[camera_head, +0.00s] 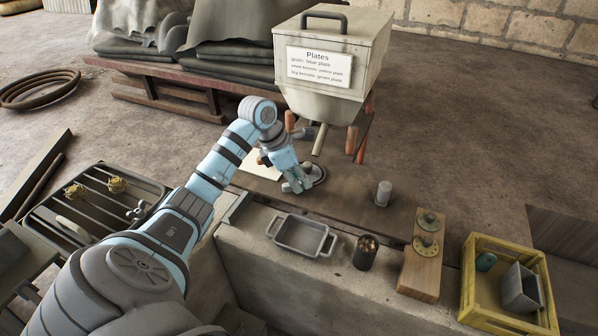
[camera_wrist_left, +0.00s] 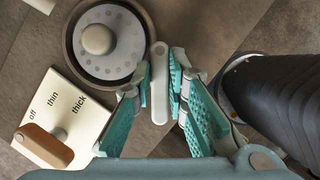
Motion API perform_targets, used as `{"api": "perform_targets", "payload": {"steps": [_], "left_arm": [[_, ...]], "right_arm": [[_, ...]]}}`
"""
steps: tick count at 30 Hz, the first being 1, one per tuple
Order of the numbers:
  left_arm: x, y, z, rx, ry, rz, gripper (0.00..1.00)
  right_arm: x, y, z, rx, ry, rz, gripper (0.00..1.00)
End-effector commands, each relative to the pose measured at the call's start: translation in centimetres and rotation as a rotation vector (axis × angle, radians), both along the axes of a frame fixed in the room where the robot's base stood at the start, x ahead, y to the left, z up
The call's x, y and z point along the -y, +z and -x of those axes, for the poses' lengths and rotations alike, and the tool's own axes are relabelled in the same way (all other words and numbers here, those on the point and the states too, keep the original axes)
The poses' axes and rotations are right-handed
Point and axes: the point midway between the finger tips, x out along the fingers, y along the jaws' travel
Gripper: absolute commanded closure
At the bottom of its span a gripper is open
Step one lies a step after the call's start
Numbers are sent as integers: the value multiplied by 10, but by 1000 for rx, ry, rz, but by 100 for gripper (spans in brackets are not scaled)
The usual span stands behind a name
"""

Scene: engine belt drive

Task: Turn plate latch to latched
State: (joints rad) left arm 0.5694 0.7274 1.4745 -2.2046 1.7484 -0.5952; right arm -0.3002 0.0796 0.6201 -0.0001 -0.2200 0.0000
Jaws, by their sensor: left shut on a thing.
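The plate latch appears to be a slim pale grey bar (camera_wrist_left: 159,82) in the left wrist view, upright in the picture beside a round housing. The housing holds a perforated grey plate (camera_wrist_left: 98,40) with a beige knob. My left gripper (camera_wrist_left: 173,88) is shut on the bar, with its teal fingers on either side of it. In the head view, my left gripper (camera_head: 297,185) is low over the bench, next to the plate housing (camera_head: 315,172), which it partly covers. The latch itself cannot be made out there. My right gripper is not in view.
A white panel marked off, thin, thick (camera_wrist_left: 62,115) has a brown handle (camera_wrist_left: 43,146). A hopper (camera_head: 330,60) stands behind the gripper. A metal tray (camera_head: 300,236), dark cup (camera_head: 365,254), grey cylinder (camera_head: 383,193), wooden board with gears (camera_head: 420,275) and yellow crate (camera_head: 475,313) are nearby.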

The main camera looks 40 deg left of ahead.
Motion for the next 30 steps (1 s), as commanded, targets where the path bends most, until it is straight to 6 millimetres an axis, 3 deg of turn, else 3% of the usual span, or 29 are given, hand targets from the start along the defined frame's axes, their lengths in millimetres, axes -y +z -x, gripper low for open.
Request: {"api": "perform_targets", "payload": {"steps": [18, 30], "left_arm": [[-2, 1, 0, -1, 578, 1, 100], [-3, 1, 0, -2, 849, 1, 100]], "right_arm": [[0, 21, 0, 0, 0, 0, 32], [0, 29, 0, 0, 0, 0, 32]]}}
